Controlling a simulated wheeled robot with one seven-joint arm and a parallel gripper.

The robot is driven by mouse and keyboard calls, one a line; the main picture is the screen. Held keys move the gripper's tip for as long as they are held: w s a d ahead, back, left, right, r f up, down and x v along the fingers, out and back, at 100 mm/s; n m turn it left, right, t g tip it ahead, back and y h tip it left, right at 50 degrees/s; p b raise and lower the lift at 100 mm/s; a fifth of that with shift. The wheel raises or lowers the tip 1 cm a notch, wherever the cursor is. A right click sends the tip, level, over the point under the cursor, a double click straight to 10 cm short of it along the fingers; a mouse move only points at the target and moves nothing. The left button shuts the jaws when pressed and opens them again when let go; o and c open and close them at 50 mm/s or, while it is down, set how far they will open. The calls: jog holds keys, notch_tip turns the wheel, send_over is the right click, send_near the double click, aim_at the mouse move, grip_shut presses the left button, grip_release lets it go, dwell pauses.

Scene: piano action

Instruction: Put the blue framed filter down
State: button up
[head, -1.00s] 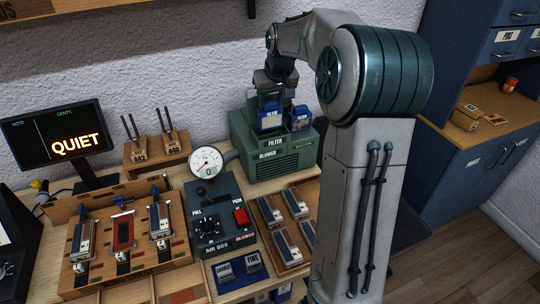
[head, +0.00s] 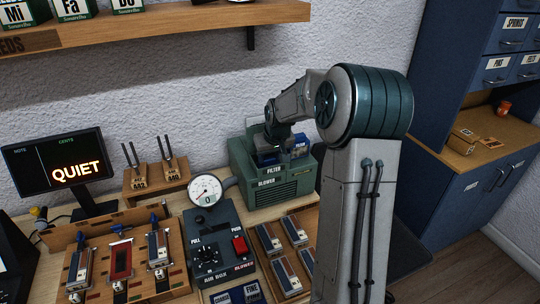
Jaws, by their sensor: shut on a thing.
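My gripper (head: 268,149) is at the top of the green blower box (head: 285,183), partly hidden by my own wrist. It is shut on the blue framed filter (head: 267,158), which shows only as a small blue patch low at the box's top. I cannot tell whether the filter rests on the box or sits in an opening. A second blue piece (head: 300,146) stands just to the right on the box top.
A dark air box (head: 213,245) with a gauge (head: 205,189) stands in front of the blower. A wooden tray (head: 283,250) with several reed pieces lies to its right. Two forks on wooden blocks (head: 157,181) stand left. A shelf (head: 160,28) hangs above.

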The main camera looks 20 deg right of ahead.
jog(key=shift+f, duration=0.15)
jog(key=o, duration=0.8)
jog(key=shift+r, duration=0.2)
jog(key=b+v, duration=0.1)
jog(key=v, duration=1)
jog(key=shift+g, duration=0.7)
jog(key=s+a+f, duration=0.1)
jog(key=s+a, duration=0.3)
jog(key=s, duration=0.5)
jog(key=s+a+f, duration=0.1)
jog(key=s+a, duration=0.3)
jog(key=s, duration=0.6)
jog(key=s+a+f, duration=0.2)
jog(key=s+a, duration=0.2)
jog(key=s, duration=0.5)
jog(key=shift+s+a, duration=0.3)
jog(key=shift+s, duration=0.05)
jog(key=shift+r, duration=0.1)
